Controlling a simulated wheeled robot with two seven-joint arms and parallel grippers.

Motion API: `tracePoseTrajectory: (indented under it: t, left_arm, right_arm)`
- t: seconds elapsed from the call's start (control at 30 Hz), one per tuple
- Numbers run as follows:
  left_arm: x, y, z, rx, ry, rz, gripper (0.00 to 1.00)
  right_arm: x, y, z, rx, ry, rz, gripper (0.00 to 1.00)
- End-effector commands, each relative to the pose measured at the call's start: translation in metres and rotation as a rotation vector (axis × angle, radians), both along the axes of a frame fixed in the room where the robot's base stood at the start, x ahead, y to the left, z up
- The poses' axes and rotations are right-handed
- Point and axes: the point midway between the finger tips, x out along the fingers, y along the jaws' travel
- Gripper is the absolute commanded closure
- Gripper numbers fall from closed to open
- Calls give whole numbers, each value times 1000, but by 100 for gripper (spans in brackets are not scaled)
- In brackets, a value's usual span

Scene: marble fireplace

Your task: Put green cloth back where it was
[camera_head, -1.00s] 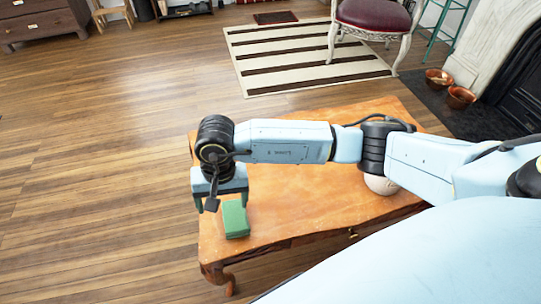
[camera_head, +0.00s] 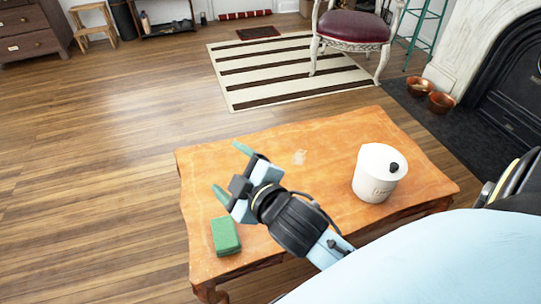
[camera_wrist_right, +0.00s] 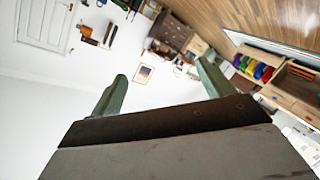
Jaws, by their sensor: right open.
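A green block-like item (camera_head: 226,236), which appears to be the green cloth, lies on the left front part of the wooden table (camera_head: 310,190). I cannot tell from its look whether it is folded cloth or a sponge. My right gripper (camera_head: 231,171) is open and empty, with its green fingers spread. It is raised above the table's left side and appears beyond the green item in the head view, apart from it. The right wrist view shows its two fingers (camera_wrist_right: 160,92) apart with nothing between them. My left gripper is not in view.
A small pale patch (camera_head: 299,157) is on the tabletop. A striped rug (camera_head: 290,70), a red-seated chair (camera_head: 352,27) and copper bowls (camera_head: 441,102) lie beyond. The left floor is clear.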

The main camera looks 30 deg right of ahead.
Motion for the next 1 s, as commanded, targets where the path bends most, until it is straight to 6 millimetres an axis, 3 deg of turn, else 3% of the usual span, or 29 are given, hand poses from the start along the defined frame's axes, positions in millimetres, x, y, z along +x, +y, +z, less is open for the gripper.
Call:
tracePoseTrajectory:
  t: [0.03, 0.13, 0.2, 0.33, 0.47, 1.0]
  left_arm:
    - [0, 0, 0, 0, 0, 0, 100]
    - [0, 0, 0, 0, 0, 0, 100]
    - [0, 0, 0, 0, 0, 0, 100]
    - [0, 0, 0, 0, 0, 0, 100]
    - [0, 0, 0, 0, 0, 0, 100]
    - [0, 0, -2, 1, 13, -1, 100]
  right_arm:
    - [-19, -13, -25, 120, 146, -65, 20]
    - [-58, -27, -64, 321, 396, -179, 20]
    - [-82, -31, -81, 419, 526, -240, 20]
    - [-110, -33, -97, 517, 666, -308, 20]
    - [-117, -33, -100, 542, 704, -324, 20]
    - [-115, -33, -102, 534, 709, -325, 20]
